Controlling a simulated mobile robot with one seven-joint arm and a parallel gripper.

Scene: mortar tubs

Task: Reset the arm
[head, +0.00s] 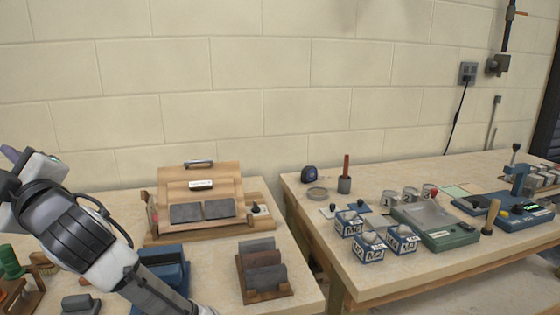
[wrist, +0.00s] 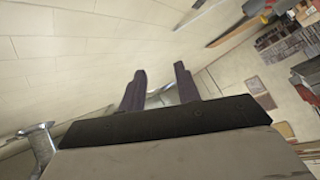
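My gripper (wrist: 160,88) shows in the wrist view with its two dark fingers apart and nothing between them. In the head view my arm rises from the bottom at the left, and the gripper end (head: 12,160) is at the left edge, partly cut off. It is raised above the left table, in front of the block wall, and touches nothing that I can see.
A narrow gap separates the tables.

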